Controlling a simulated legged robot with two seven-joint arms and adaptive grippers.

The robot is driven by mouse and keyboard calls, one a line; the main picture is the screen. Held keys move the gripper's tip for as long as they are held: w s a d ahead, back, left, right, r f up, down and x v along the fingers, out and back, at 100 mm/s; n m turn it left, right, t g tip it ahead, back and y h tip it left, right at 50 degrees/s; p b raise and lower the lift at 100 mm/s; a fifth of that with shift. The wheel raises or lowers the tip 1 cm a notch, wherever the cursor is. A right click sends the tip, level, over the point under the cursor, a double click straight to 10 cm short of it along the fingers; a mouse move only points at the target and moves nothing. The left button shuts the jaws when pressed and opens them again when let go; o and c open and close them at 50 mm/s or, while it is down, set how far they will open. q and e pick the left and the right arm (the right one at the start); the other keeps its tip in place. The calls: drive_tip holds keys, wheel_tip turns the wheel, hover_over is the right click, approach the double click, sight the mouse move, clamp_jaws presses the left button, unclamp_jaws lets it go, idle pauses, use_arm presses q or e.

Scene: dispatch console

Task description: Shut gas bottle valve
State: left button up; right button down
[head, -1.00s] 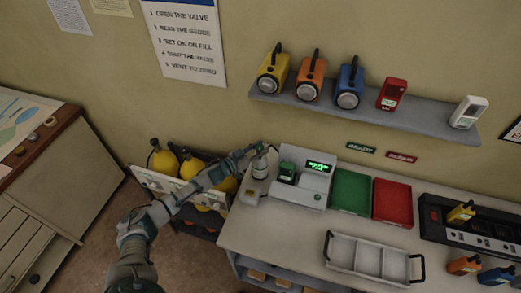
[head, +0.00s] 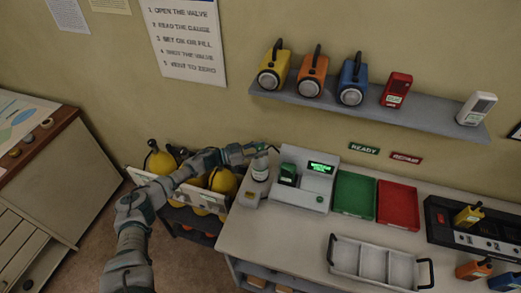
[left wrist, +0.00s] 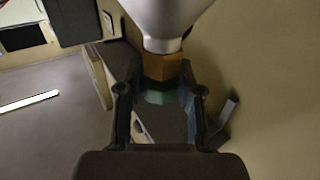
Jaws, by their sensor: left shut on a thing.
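The gas bottle (head: 260,172) is a small pale bottle standing at the left end of the worktop, beside a grey console. My left gripper (head: 270,150) is at its top and hides most of the valve in the head view. In the left wrist view the silver bottle body (left wrist: 163,18) narrows to a brass neck (left wrist: 164,68) with a green valve knob (left wrist: 157,97). The left gripper (left wrist: 160,108) is shut on this knob, with a finger on either side. How far the valve is turned cannot be told. My right gripper is not in view.
The grey console (head: 303,180) with a lit green display stands close right of the bottle. Green (head: 354,193) and red (head: 398,204) trays lie beyond it. A divided tray (head: 372,262) is in front. Yellow cylinders (head: 160,160) sit in a rack at left.

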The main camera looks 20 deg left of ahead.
use_arm(q)
drive_tip(key=shift+w+a+r, duration=0.1)
drive_tip(key=shift+r, duration=0.1)
drive_tip(key=o, duration=1.2)
drive_tip(key=shift+a+f, duration=0.1)
drive_tip(key=shift+a, duration=0.1)
drive_tip(key=shift+s+a+f, duration=0.1)
drive_tip(key=shift+s+a, duration=0.1)
drive_tip(key=v, duration=1.1)
drive_tip(key=shift+a+f, duration=0.1)
drive_tip(key=shift+a, duration=0.15)
